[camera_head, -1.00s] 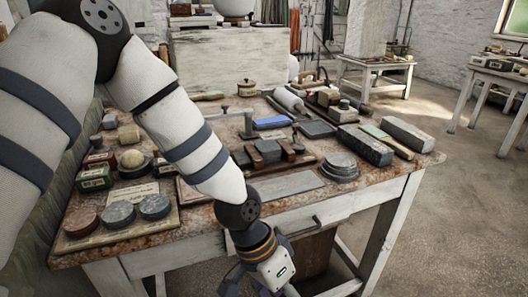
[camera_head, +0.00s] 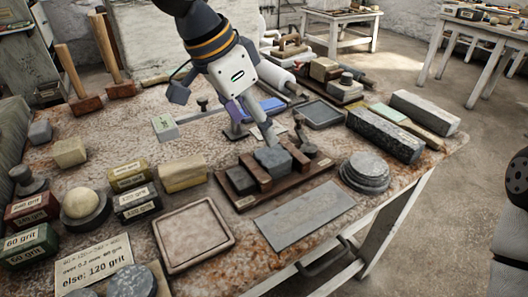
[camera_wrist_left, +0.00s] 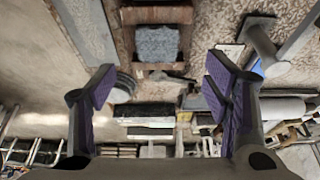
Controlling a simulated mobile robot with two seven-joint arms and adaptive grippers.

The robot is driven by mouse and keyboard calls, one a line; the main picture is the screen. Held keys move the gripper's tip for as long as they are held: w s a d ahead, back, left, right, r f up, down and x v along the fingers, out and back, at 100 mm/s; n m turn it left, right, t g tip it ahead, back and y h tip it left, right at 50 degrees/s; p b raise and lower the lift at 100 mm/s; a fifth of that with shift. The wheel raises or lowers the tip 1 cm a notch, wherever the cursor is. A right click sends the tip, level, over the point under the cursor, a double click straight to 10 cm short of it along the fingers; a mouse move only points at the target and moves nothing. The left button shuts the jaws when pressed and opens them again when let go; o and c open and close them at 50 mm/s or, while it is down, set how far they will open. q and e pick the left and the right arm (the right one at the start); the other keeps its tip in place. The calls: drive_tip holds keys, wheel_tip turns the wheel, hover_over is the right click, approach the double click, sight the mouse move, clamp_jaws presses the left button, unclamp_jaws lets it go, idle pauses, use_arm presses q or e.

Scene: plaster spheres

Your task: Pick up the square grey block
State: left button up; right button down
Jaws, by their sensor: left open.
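The square grey block (camera_head: 272,160) sits on a dark wooden rack (camera_head: 290,183) near the middle of the bench, between brown wooden strips. It also shows in the left wrist view (camera_wrist_left: 157,43), at the top centre. My left gripper (camera_head: 252,132) is above and just behind the block in the head view, and one finger covers part of its area. In the left wrist view its purple-padded fingers (camera_wrist_left: 160,85) are wide apart with nothing between them. My right gripper is not in view.
A darker block (camera_head: 240,180) lies on the rack left of the grey block. A flat grey slab (camera_head: 304,213) lies in front, stacked grey discs (camera_head: 365,173) to the right. A square tray (camera_head: 193,236) is front left. Long stone bars (camera_head: 385,135) lie at right.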

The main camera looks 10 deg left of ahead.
sight(272, 155)
use_arm(q)
drive_tip(key=x, duration=0.7)
drive_tip(key=b+x, duration=0.1)
drive_tip(key=x, duration=0.2)
drive_tip(key=shift+s+d+f, duration=0.15)
drive_tip(key=shift+s+f, duration=0.05)
drive_tip(key=shift+f, duration=0.1)
drive_tip(key=shift+r, duration=0.1)
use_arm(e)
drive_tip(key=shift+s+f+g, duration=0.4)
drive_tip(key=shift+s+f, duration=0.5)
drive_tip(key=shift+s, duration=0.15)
use_arm(q)
drive_tip(key=c, duration=1.6)
